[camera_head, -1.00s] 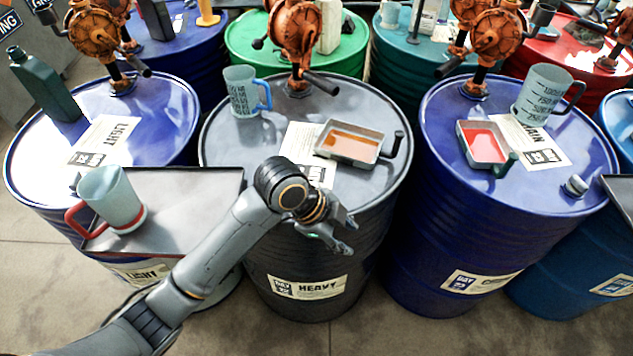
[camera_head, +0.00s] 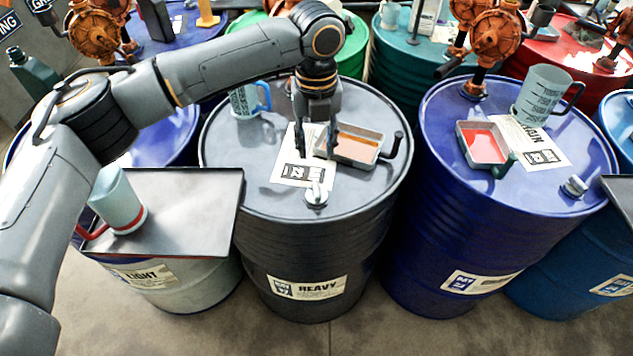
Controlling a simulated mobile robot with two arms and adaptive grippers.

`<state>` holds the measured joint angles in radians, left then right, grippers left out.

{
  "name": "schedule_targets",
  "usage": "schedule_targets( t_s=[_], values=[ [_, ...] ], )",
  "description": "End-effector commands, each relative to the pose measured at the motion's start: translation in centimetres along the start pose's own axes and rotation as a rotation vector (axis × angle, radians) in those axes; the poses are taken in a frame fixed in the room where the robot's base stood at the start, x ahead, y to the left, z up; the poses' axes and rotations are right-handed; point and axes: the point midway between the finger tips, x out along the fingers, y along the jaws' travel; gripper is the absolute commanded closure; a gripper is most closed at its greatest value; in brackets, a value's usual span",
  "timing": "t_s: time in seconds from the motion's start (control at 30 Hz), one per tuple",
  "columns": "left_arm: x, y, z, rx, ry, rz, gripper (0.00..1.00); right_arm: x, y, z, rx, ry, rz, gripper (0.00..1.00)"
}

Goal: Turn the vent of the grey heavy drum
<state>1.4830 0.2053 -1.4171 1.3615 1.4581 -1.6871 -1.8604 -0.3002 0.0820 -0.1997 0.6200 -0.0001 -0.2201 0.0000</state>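The grey heavy drum (camera_head: 365,210) stands in the middle, with a "HEAVY" label on its front. Its vent (camera_head: 316,195), a small silvery cap with an upright tab, sits on the lid near the front edge. My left gripper (camera_head: 318,152) points down over the lid, behind and above the vent in the picture. Its two fingers are spread with nothing between them, and they look clear of the vent. My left arm hides the drum's pump and part of the lid's rear. My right gripper is not in view.
On the grey lid are a tray with amber oil (camera_head: 356,150), a paper label sheet (camera_head: 290,172) and a blue-handled jug (camera_head: 243,103). A tray shelf (camera_head: 190,225) with a red-handled jug (camera_head: 117,200) adjoins at left. A blue drum (camera_head: 440,230) stands close at right.

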Motion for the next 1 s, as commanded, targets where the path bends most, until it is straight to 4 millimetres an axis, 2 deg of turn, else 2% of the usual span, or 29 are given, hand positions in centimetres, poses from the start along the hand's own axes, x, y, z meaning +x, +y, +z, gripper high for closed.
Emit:
schedule_targets(
  t_s=[0.4, 0.6, 0.8, 1.0],
  values=[
    [8.4, 0.0, -0.1, -0.003, 0.003, 0.001, 0.62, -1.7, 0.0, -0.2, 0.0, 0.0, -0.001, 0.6],
    [11.4, 0.0, -0.1, -0.002, 0.001, 0.001, 0.62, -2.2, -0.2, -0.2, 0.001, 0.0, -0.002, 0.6],
    [12.6, 0.0, -0.1, -0.002, -0.001, 0.0, 0.62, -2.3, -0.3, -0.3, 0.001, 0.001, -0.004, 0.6],
    [12.7, 0.0, -0.1, -0.002, -0.001, -0.001, 0.62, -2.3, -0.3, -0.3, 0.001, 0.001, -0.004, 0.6]
  ],
)
